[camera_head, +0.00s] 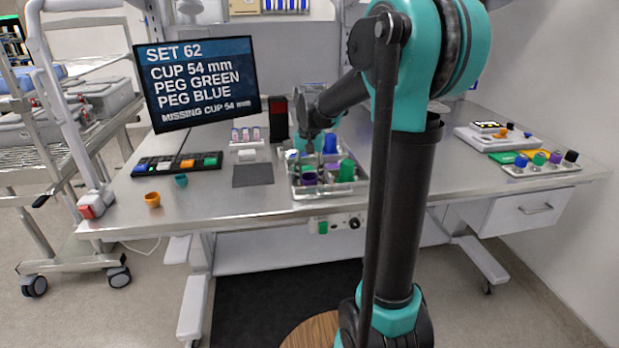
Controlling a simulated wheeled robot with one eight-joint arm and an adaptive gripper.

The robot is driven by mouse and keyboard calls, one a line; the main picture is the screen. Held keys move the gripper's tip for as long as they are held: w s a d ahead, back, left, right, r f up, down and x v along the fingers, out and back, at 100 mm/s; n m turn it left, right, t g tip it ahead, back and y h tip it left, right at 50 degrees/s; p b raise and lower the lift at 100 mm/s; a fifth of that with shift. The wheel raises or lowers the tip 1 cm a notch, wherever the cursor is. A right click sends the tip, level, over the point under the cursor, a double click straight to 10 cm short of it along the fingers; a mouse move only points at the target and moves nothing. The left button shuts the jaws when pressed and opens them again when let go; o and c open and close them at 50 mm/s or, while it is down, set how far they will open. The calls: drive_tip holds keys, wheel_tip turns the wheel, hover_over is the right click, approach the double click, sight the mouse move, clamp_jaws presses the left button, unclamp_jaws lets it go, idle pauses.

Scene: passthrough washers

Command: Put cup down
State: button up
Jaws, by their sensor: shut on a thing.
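My gripper (308,147) is small and dark at the end of my arm, low over the left back part of a metal tray (318,194) on the bench. It is shut on the cup, which is mostly hidden by the fingers and tray contents. I cannot tell whether the cup touches the tray floor. The tray also holds a blue piece (329,144), a green piece (346,171) and purple pieces (309,178). An orange cup (152,200) and a teal cup (181,180) stand on the bench to the left.
A screen (197,82) reads "SET 62" and "MISSING CUP 54 mm". A dark mat (253,175) lies left of the tray, with a button panel (176,164) farther left. A rack of coloured knobs (541,168) stands at right.

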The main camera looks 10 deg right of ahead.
drive_tip(key=o, duration=1)
drive_tip(key=shift+f, duration=0.1)
wheel_tip(320, 180, up, 12)
drive_tip(key=shift+r, duration=0.15)
